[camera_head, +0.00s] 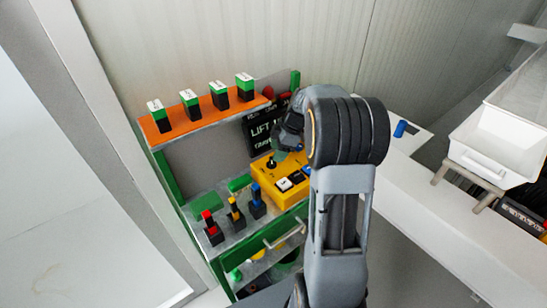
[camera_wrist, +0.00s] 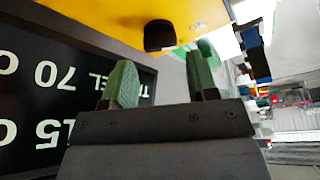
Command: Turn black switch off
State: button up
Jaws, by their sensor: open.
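A yellow control box (camera_head: 262,190) stands on the green workbench. A small black switch (camera_head: 271,163) sticks up from its back left part. In the wrist view a black knob-like part (camera_wrist: 160,36), which looks like this switch, sits on the yellow surface (camera_wrist: 110,12). My gripper (camera_head: 283,154) is just behind and to the right of the switch. In the wrist view my gripper (camera_wrist: 160,82) has its two green-padded fingers apart, with nothing held between them. The black part lies just beyond the fingertips, apart from them. My arm hides the box's right side in the head view.
A black sign with white lettering (camera_head: 258,132) stands behind the box, close to the fingers. White (camera_head: 284,184) and dark buttons sit on the box. Red, yellow and blue-topped tools (camera_head: 233,214) stand to its left. An orange shelf (camera_head: 180,122) holds several green-black boxes.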

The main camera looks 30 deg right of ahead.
aim_at(271, 163)
jog(key=shift+x, duration=2.05)
jog(key=shift+c, duration=0.2)
jog(key=c, duration=0.6)
